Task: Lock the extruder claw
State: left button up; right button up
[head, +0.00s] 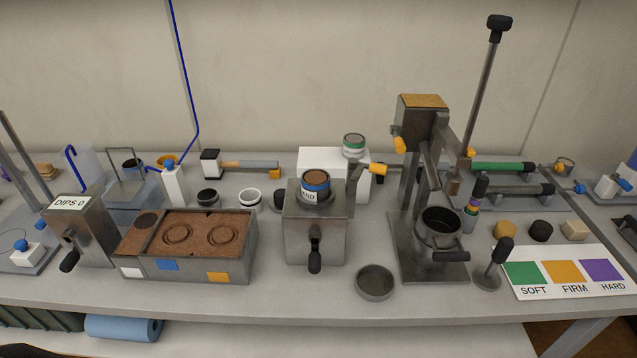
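A square metal unit (318,235) stands at the front middle of the bench. A can (315,187) with a blue band, brown contents and a partly readable label sits upright on its top. A black-knobbed crank (315,250) hangs down on its front face. An upright metal bracket with a yellow-tipped lever (375,169) stands at its right rear; the lever points right. This looks like the extruder and its claw, but no label confirms it. I cannot tell whether the claw is locked. Neither of my grippers is in view.
A tall press (425,180) with a portafilter-like cup stands right of the unit, behind a round dish (375,281). A soil tray (190,245) and a "DIPS 0" box (82,230) stand left. A SOFT/FIRM/HARD card (565,272) lies right. The bench's front strip is mostly clear.

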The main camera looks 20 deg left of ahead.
aim_at(353, 163)
jog(key=j+z, duration=0.45)
jog(key=z, duration=0.25)
jog(key=k+j+z, duration=0.15)
jog(key=z, duration=0.25)
